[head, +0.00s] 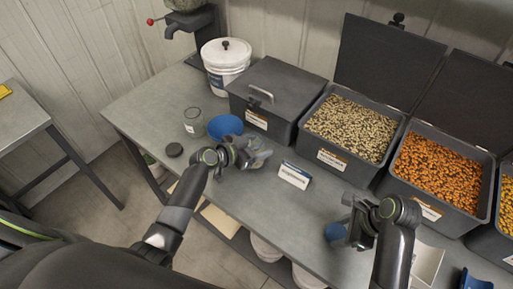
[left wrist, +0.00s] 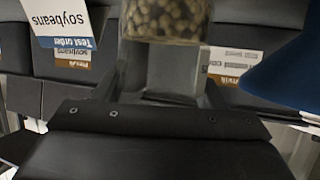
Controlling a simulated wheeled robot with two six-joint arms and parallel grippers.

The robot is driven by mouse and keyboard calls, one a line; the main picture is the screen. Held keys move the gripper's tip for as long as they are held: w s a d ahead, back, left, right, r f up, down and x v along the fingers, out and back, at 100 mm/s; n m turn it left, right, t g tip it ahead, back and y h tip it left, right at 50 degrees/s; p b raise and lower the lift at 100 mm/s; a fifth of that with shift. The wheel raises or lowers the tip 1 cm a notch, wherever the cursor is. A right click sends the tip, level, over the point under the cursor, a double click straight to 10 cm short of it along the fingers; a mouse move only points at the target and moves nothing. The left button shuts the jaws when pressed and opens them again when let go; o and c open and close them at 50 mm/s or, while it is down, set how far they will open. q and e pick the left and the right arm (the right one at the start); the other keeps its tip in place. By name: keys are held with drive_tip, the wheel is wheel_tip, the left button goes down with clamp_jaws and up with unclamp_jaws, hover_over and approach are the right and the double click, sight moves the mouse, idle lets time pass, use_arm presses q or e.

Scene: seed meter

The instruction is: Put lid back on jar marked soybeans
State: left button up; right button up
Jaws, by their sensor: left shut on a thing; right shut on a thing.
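My left gripper (head: 248,154) is shut on a clear jar (head: 262,158) over the bench's left part. The left wrist view shows pale brown and greenish seeds in that jar (left wrist: 165,20). Its mouth and any marking are not clear. A white and blue card stands on the bench (head: 294,175); in the left wrist view the card (left wrist: 62,18) reads "soybeans" and "Test order". A round dark lid (head: 174,150) lies flat near the bench's front left edge. A second clear jar (head: 193,122) stands behind it. My right gripper (head: 347,232) is shut on a blue thing (head: 334,232), partly hidden.
A blue bowl-like thing (head: 225,126) stands behind my left gripper. A closed dark bin (head: 277,90) and open bins of speckled seeds (head: 350,128) and orange seeds (head: 443,172) line the back. A white bucket (head: 225,65) stands back left. Bench around the card is clear.

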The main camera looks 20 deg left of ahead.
use_arm(q)
drive_tip(key=shift+f, duration=0.7)
drive_tip(key=shift+f+b, duration=0.2)
drive_tip(key=shift+b, duration=0.1)
use_arm(e)
drive_tip(key=shift+f, duration=0.25)
use_arm(q)
drive_tip(key=o, duration=1.4)
use_arm(e)
drive_tip(key=shift+r, duration=0.1)
use_arm(q)
drive_tip(key=shift+r, duration=0.15)
use_arm(e)
drive_tip(key=shift+r, duration=0.1)
